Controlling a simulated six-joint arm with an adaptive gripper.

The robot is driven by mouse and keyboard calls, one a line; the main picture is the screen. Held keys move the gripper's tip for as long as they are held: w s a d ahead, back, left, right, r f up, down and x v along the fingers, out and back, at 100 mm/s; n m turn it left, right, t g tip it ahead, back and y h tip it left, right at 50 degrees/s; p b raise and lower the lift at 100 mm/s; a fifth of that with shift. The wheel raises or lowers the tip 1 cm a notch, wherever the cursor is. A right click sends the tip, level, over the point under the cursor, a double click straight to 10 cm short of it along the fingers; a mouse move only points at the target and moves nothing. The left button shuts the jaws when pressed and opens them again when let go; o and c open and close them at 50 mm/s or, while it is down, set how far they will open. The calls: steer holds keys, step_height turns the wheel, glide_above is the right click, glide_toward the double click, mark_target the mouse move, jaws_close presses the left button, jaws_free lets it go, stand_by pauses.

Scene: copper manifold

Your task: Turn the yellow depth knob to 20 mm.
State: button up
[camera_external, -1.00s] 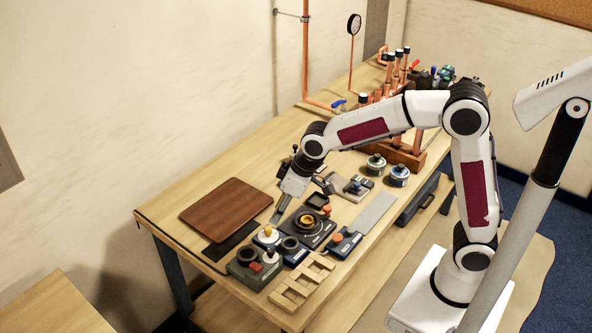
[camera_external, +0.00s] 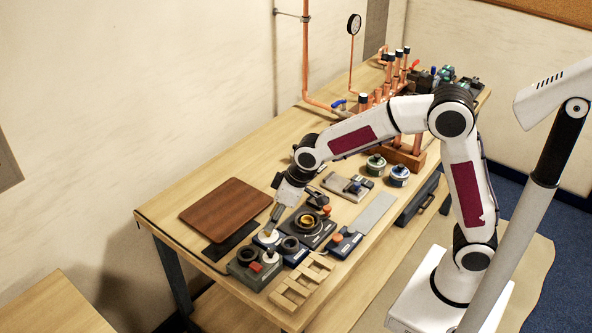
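A small yellow knob (camera_external: 267,234) sits on a white round dial on a dark blue base, near the front left of the bench. The fingers of my gripper (camera_external: 271,227) point down at this knob and partly cover it. I cannot tell whether they touch it or how far apart they are. The dial marks are too small to read.
A brown board (camera_external: 226,209) lies to the left. Copper pipes (camera_external: 396,85) rise farther back.

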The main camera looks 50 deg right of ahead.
steer(key=shift+x, duration=1.9)
jaws_close()
